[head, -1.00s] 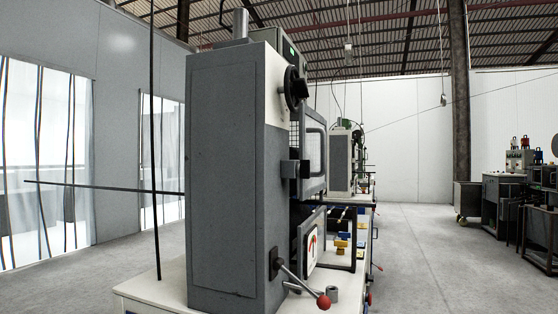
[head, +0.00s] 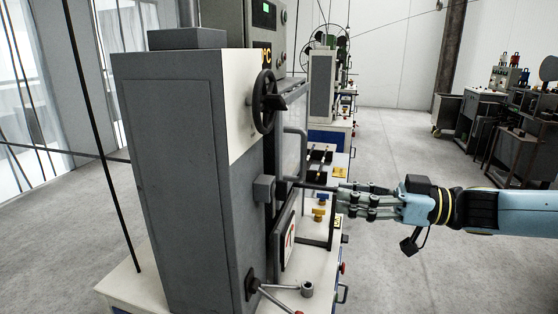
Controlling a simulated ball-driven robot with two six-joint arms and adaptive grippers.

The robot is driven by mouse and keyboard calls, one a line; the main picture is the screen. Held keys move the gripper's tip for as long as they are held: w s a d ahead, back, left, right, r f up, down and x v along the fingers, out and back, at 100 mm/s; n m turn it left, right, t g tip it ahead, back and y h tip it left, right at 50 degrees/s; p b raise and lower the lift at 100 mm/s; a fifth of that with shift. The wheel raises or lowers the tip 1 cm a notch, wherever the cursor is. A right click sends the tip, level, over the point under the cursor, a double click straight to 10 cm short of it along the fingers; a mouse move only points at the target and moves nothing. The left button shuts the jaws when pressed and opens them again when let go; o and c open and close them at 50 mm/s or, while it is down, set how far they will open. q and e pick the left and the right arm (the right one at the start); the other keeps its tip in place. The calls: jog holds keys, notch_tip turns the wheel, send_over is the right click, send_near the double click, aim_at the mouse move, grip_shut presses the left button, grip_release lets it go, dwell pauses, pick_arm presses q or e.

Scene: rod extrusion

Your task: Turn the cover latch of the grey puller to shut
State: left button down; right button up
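The grey puller (head: 175,170) is the tall grey and cream machine filling the left and middle of the head view. On its right side is a grey latch block (head: 264,188). A dark lever (head: 310,186) sticks out to the right near it, probably the cover latch. A cover edge with a grey bar handle (head: 297,145) shows above. My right gripper (head: 346,200) comes in from the right, its fingers stretched out and apart, at the lever's outer end. I cannot tell whether they touch it. My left gripper is not in view.
A black handwheel (head: 266,100) juts out above the latch. Below are a gauge panel (head: 284,240) and a lever hub (head: 252,284). Further machines (head: 325,90) stand behind. The floor (head: 410,145) between them and the right-hand benches (head: 482,112) is open.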

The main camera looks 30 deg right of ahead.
jog(key=b, duration=0.2)
send_near(280, 190)
jog(key=x, duration=0.4)
jog(key=p+x, duration=0.1)
jog(key=x, duration=0.2)
jog(key=shift+w+r, duration=0.3)
jog(key=shift+w, duration=0.15)
jog(key=shift+c, duration=0.2)
grip_shut()
